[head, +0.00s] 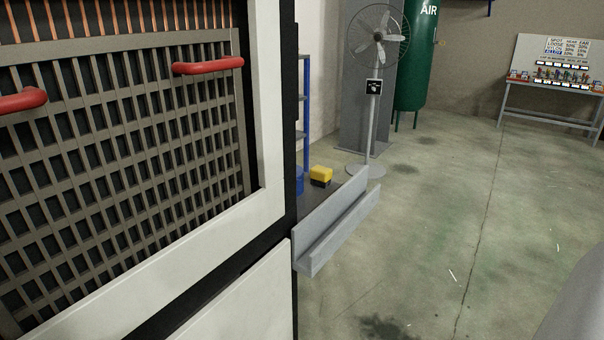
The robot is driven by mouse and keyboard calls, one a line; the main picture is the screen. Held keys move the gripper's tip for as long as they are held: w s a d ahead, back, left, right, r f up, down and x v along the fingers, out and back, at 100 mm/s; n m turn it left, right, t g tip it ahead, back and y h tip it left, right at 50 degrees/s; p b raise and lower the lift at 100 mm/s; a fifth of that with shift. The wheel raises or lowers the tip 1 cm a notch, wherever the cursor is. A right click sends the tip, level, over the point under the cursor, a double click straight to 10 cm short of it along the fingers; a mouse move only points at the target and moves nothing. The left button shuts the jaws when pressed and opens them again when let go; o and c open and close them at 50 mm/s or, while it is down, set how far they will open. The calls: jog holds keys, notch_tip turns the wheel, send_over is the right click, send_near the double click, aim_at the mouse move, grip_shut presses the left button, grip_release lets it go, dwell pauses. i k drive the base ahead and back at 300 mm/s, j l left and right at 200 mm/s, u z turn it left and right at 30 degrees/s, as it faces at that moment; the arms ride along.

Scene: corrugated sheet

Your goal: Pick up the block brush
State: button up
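A small yellow block with a dark underside, which looks like the block brush (320,173), sits on a dark flat surface (343,192) in the middle of the head view. It stands just behind a grey metal channel and to the right of a blue round container. It looks upright and nothing holds it. My gripper is not in view.
A large cabinet with a grid door and red handles (210,66) fills the left side. The grey channel (338,220) juts out from its right edge. A pedestal fan (374,95), green air tank (415,60) and sign table (555,85) stand behind. The right-hand floor is largely clear.

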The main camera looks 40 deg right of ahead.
aim_at(320, 176)
jog(key=l+u, duration=0.35)
jog(key=l, duration=1.25)
jog(key=k+l, duration=0.1)
jog(key=l, duration=0.45)
jog(key=k+l+u, duration=0.1)
jog(key=l, duration=0.95)
jog(key=k+l+u, duration=0.1)
jog(key=l, duration=0.45)
jog(key=i, duration=0.95)
